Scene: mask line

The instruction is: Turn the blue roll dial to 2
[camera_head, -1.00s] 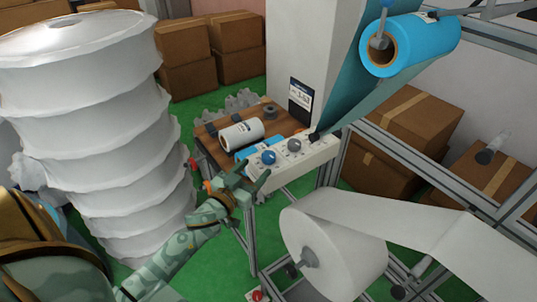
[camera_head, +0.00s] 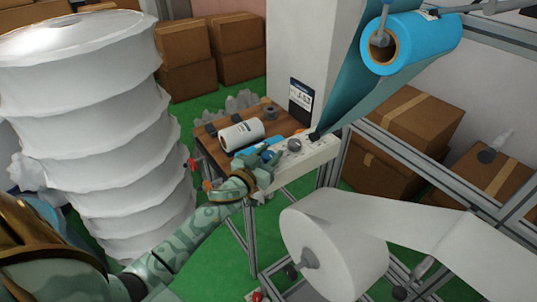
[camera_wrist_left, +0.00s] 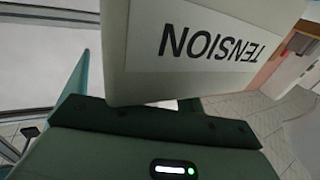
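The control box (camera_head: 318,153) is a white panel on the front edge of the wooden table, with a grey dial (camera_head: 294,145) on top. The blue roll dial, left of the grey one, is now hidden behind my left gripper (camera_head: 266,168). That gripper is at the left part of the box, over the dial's place; I cannot tell whether its fingers touch or hold the dial. In the left wrist view, the box's white face (camera_wrist_left: 200,50) with the upside-down label TENSION is very close to the green gripper. My right gripper is not in view.
A white roll (camera_head: 241,134) and a blue roll (camera_head: 258,147) lie on the table behind the box. A display (camera_head: 300,95) is on the white column. A tall stack of white rolls (camera_head: 95,130) stands left of my arm. A large white roll (camera_head: 335,255) is at the front.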

